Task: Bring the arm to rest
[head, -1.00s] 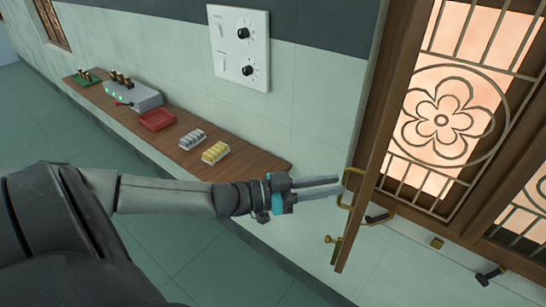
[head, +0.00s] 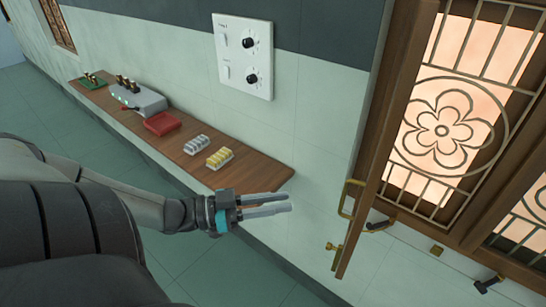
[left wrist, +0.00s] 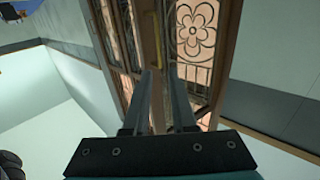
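My left gripper (head: 290,203) is in the head view, in front of the right end of the wooden bench and left of the opened window leaf. Its two fingers are parallel with a gap between them, and nothing is held. In the left wrist view the fingers (left wrist: 162,75) are also apart and empty, pointing toward the window. The window leaf (head: 385,130) stands open, with a brass handle (head: 350,198) on its edge. The gripper is clear of this handle. My right gripper is in neither view.
The wall bench (head: 265,168) holds a red tray (head: 162,123), a grey device (head: 138,98), a green board (head: 93,82), and grey (head: 197,144) and yellow (head: 219,157) blocks. A switch panel (head: 243,57) is on the wall. The floor (head: 185,255) beside the bench is clear.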

